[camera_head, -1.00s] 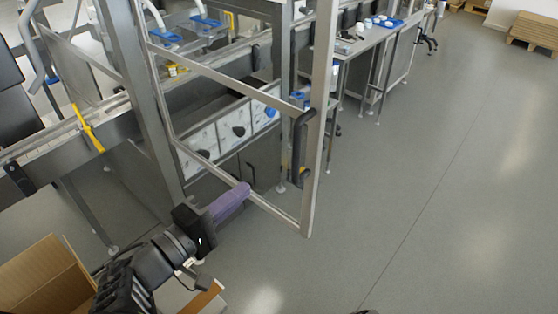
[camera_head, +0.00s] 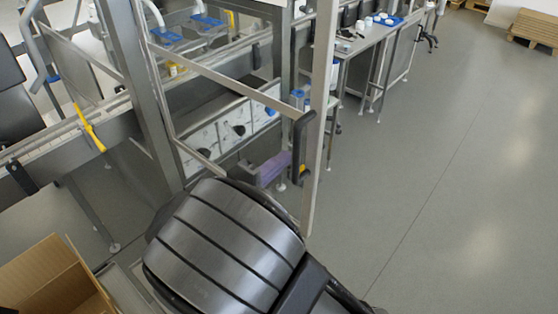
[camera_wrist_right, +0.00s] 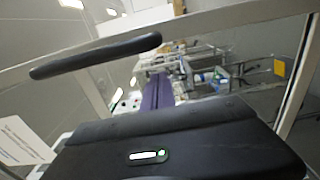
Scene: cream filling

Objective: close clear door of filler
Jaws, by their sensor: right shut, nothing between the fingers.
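The clear door of the filler is a metal frame with a see-through panel (camera_head: 235,125) that stands open, swung out from the machine. Its free edge post (camera_head: 321,110) carries a black vertical handle (camera_head: 301,145). The handle also shows in the wrist view (camera_wrist_right: 95,56), at upper left. My right gripper (camera_head: 272,168) has purple fingers, shut and empty, just left of the handle's lower end. The fingers also show in the wrist view (camera_wrist_right: 158,92), apart from the handle in the picture. I cannot tell whether they touch the door. My arm hides the door's lower bar. My left gripper is out of view.
A conveyor with a yellow lever (camera_head: 88,128) runs at left. An open cardboard box (camera_head: 55,285) is at lower left. The floor (camera_head: 450,180) at right is clear, with pallets (camera_head: 535,28) far back.

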